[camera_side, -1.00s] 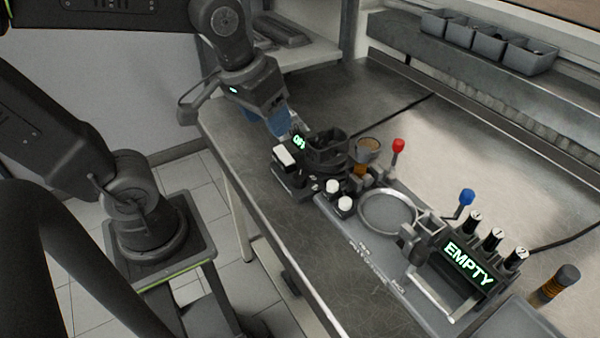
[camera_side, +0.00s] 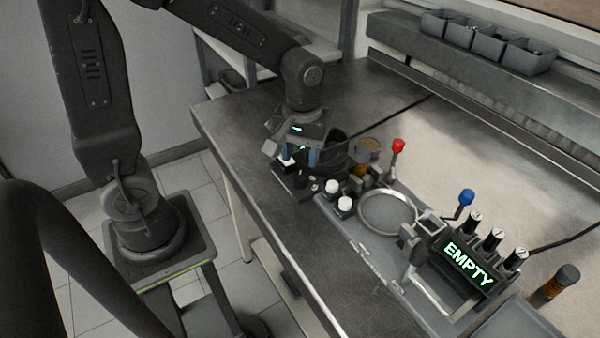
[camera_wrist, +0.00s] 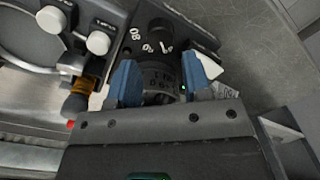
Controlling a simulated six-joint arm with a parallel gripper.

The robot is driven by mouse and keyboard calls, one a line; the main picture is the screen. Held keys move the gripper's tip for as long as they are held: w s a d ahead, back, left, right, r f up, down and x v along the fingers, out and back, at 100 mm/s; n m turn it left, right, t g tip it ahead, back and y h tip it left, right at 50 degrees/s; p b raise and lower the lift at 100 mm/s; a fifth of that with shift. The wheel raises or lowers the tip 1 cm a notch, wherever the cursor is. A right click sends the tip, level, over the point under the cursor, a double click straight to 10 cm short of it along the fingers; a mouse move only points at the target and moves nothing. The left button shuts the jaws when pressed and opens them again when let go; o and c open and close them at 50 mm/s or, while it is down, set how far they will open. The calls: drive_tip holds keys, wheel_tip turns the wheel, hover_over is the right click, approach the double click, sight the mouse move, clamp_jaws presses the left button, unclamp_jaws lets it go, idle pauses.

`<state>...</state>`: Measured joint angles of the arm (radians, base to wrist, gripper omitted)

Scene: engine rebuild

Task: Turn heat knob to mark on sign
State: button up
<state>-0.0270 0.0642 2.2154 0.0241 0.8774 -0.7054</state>
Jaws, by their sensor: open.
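My gripper (camera_side: 301,157) is open over the black heater unit (camera_side: 283,179) at the left end of the row of devices. In the wrist view the blue fingers (camera_wrist: 160,80) stand apart on either side of a dark round part with faint lettering. I cannot tell whether they touch it, or whether it is the heat knob. White numbers (camera_wrist: 150,47) are printed on the black face just above the fingers. The black pot (camera_side: 335,160) stands close behind my gripper. No sign with a heat mark can be made out; my gripper hides part of the unit.
Two white knobs (camera_side: 338,195) and a round ring (camera_side: 388,212) sit on the grey tray to the right. A red-topped lever (camera_side: 398,146) and a blue-topped lever (camera_side: 466,198) stand up. A display (camera_side: 469,264) reads EMPTY. The bench's back middle is clear.

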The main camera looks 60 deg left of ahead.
sight(300, 175)
wheel_tip(300, 175, down, 6)
drive_tip(key=shift+s+r, duration=0.1)
drive_tip(key=shift+c, duration=0.2)
drive_tip(key=c, duration=0.6)
